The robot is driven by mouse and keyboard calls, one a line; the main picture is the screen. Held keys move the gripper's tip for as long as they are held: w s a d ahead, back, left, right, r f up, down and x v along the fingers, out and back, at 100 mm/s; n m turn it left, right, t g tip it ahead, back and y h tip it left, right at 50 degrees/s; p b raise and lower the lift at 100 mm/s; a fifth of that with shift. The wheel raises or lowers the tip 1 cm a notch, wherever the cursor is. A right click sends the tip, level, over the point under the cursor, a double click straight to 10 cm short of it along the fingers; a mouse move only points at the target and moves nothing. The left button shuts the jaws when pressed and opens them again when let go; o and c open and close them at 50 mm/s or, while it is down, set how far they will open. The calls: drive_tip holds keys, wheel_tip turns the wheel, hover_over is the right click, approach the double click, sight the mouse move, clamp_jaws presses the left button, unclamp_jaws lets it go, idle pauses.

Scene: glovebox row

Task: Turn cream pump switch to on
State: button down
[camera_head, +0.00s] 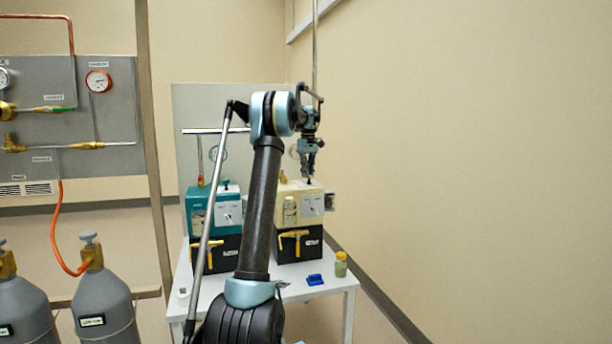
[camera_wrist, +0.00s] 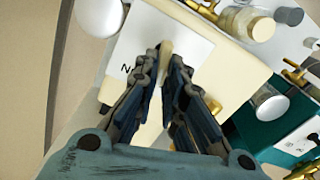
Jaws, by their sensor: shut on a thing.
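The cream pump (camera_head: 283,192) stands on the table; its cream body (camera_wrist: 205,62) also fills the middle of the wrist view. My gripper (camera_head: 309,174) reaches down to its top. In the wrist view, my gripper (camera_wrist: 166,62) has its two fingers on either side of a small cream switch lever (camera_wrist: 166,46), shut on it at the tips. The fingers hide the lower part of the plate, so I cannot tell the switch's exact position.
A teal pump (camera_head: 198,205) stands beside the cream one, left in the head view. A blue object (camera_head: 315,280) and a small jar (camera_head: 341,265) are at the table's (camera_head: 335,288) front right. Gas cylinders (camera_head: 103,300) stand at left. A wall closes the right side.

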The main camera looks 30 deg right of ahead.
drive_tip(key=shift+d+m, duration=0.15)
drive_tip(key=shift+m, duration=1.45)
drive_tip(key=c, duration=1.7)
unclamp_jaws()
wheel_tip(320, 180, up, 12)
drive_tip(key=shift+f, duration=0.1)
